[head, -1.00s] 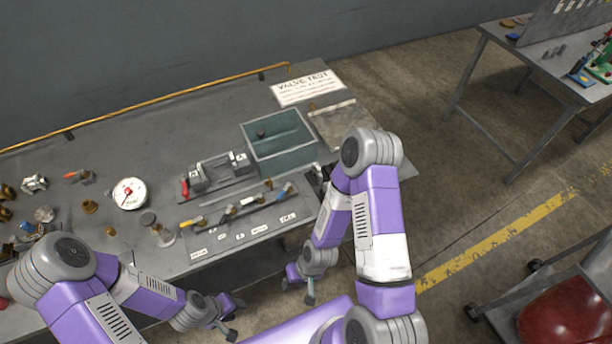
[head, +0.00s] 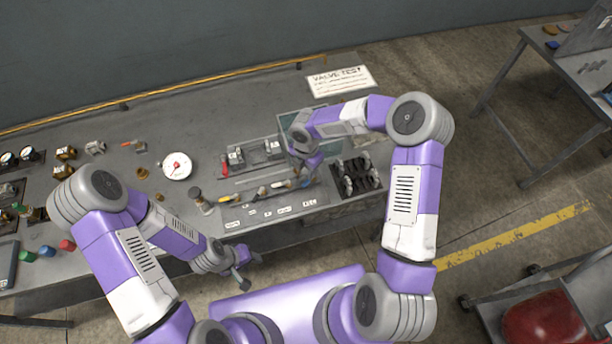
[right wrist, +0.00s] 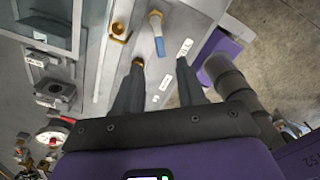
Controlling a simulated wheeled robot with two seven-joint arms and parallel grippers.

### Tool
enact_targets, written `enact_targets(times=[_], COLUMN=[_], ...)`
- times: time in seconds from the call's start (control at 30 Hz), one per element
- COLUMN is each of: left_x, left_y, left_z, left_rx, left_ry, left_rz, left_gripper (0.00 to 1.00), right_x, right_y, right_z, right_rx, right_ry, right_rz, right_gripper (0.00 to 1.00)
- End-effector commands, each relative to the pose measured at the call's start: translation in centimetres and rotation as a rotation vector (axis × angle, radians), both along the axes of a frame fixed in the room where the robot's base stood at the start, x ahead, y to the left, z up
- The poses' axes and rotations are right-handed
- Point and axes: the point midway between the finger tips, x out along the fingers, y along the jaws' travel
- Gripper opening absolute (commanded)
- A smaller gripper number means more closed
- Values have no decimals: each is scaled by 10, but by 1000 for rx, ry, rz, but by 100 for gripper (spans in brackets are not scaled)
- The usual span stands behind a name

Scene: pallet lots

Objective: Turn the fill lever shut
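A row of levers stands on the bench panel in the head view. The blue-handled lever (head: 305,182) is at its right end, above a label (head: 309,203) that seems to read FILL. In the right wrist view the blue handle (right wrist: 159,46) lies just beyond and between my fingertips, apart from both. My right gripper (right wrist: 159,64) is open and empty; in the head view (head: 307,172) it hangs over that end of the row, partly hiding it. My left gripper (head: 250,271) is open and empty in front of the bench edge.
A teal tank (head: 288,122) is behind my right wrist, and a black rack (head: 357,178) is to the right. A white gauge (head: 177,166) stands left.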

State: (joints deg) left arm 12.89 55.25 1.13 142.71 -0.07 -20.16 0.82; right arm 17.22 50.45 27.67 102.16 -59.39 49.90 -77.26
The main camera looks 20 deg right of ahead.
Motion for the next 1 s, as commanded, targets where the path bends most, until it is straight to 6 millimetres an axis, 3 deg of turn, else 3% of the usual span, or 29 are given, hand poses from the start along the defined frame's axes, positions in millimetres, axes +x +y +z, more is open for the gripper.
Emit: enact_targets(times=[0.4,0.77,0.87,1.0], left_x=[0,0,0,0], left_y=[0,0,0,0], left_z=[2,3,3,3], left_rx=[0,0,0,0], left_ry=[0,0,0,0], left_rz=[0,0,0,0], left_gripper=[40,40,40,40], right_x=[-2,-1,-1,-1], right_y=[0,0,0,0], right_z=[-62,-70,-70,-69], right_rx=[1,2,2,2], right_ry=[5,3,3,3], right_rz=[-2,-3,-3,-3], right_gripper=[40,40,29,8])
